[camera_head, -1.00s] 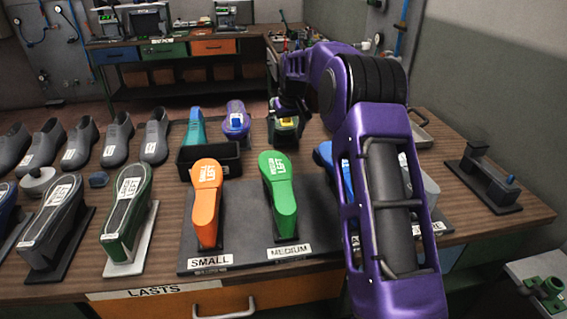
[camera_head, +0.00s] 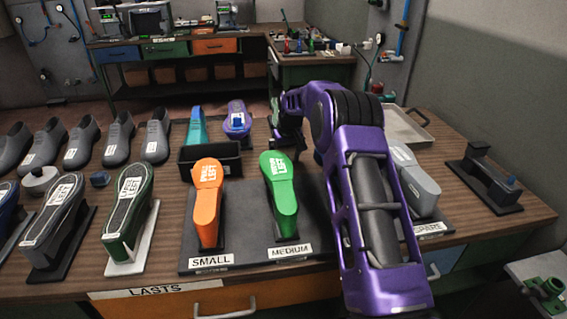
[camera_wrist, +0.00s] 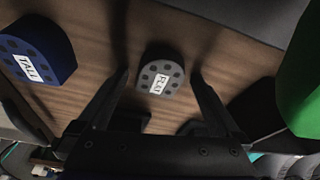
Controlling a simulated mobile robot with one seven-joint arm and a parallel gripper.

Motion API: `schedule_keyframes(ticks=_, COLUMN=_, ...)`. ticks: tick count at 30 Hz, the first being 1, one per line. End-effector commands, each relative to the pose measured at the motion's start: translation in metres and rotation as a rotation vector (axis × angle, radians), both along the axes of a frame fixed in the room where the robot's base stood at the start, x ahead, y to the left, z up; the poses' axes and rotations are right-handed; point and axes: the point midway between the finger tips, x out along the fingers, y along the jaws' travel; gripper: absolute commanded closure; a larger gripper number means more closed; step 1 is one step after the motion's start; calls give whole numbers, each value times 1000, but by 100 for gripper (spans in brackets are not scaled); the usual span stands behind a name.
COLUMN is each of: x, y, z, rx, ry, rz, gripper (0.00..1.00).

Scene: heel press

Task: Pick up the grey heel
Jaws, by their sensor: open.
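The grey heel (camera_wrist: 161,76), small and rounded with holes and a label that seems to read FLAT, lies on the wooden bench in the wrist view. My gripper (camera_wrist: 160,85) is open, with one dark finger on each side of the heel in the picture. I see no contact, and the height gap cannot be told. In the head view my gripper (camera_head: 284,143) is low over the bench behind the green last, partly hidden by my arm. I cannot make out the grey heel there.
A blue heel (camera_wrist: 40,52) marked TALL lies left in the wrist view. A green last (camera_wrist: 302,95) stands close on the right; it also shows in the head view (camera_head: 281,190). An orange last (camera_head: 207,200) and black bin (camera_head: 208,160) stand further left.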

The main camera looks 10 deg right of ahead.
Motion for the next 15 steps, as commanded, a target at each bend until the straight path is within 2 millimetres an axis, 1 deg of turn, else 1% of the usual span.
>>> schedule_keyframes(ticks=2, x=0, y=0, z=0, rx=0, ry=0, rz=0, gripper=0)
schedule_keyframes(ticks=3, x=0, y=0, z=0, rx=0, ry=0, rz=0, gripper=2)
schedule_keyframes(ticks=5, x=0, y=0, z=0, rx=0, ry=0, rz=0, gripper=13)
schedule_keyframes(ticks=9, x=0, y=0, z=0, rx=0, ry=0, rz=0, gripper=38)
schedule_keyframes(ticks=11, x=0, y=0, z=1, rx=0, ry=0, rz=0, gripper=49)
schedule_keyframes(ticks=12, x=0, y=0, z=1, rx=0, ry=0, rz=0, gripper=56)
schedule_keyframes(ticks=14, x=0, y=0, z=1, rx=0, ry=0, rz=0, gripper=67)
schedule_keyframes(ticks=15, x=0, y=0, z=1, rx=0, ry=0, rz=0, gripper=74)
